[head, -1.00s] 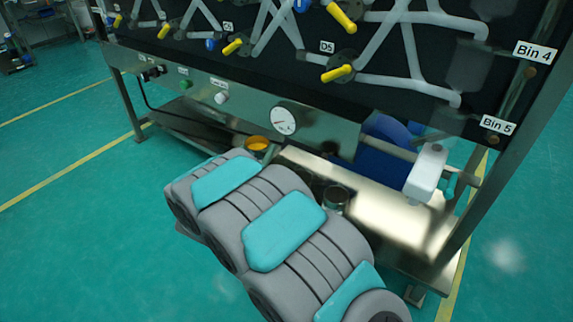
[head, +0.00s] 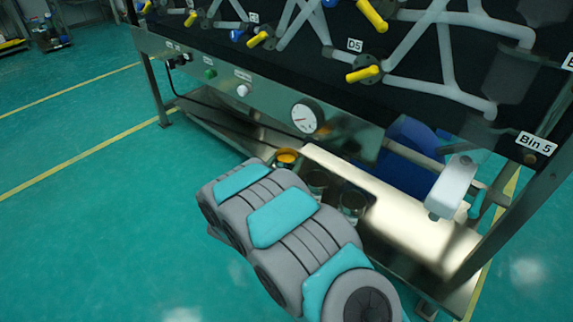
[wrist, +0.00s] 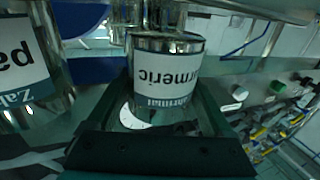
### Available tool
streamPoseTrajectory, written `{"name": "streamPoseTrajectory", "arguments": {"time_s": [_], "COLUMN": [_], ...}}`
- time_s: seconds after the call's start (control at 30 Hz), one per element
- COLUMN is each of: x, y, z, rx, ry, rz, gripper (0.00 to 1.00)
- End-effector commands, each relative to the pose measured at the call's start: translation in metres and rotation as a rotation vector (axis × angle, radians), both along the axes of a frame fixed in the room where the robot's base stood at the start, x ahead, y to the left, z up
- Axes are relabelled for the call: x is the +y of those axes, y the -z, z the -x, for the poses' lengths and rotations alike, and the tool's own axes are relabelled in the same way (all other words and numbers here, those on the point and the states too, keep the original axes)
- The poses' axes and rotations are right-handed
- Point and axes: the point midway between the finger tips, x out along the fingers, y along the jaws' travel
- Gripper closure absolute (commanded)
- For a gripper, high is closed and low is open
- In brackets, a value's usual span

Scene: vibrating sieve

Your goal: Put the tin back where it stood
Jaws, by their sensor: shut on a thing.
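A metal tin (wrist: 165,75) with a white label ending in "rmeric" sits between the fingers of my gripper (wrist: 162,105), shown upside down in the wrist view. My gripper is shut on it. A second tin (wrist: 28,70), its label starting "pa", stands to the left, apart from the fingers. In the head view, two tins, one nearer my arm (head: 316,182) and one to its right (head: 353,203), show at the low steel shelf (head: 400,215). I cannot tell there which one is held. My arm hides the gripper in the head view.
An orange-filled bowl (head: 287,157) is on the shelf left of the tins. A round gauge (head: 307,116) and the steel front panel (head: 265,98) hang above. A blue drum (head: 410,150) is behind, and a white box-shaped part (head: 452,187) is to the right.

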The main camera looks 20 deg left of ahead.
Motion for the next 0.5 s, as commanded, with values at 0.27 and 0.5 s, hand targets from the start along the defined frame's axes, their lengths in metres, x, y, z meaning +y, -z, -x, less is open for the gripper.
{"name": "streamPoseTrajectory", "arguments": {"time_s": [0.27,0.5], "x": [0.000,0.000], "y": [0.017,0.020], "z": [0.000,0.000], "rx": [0.000,0.000], "ry": [0.000,0.000], "rz": [0.001,0.001], "gripper": [0.80,0.80]}}
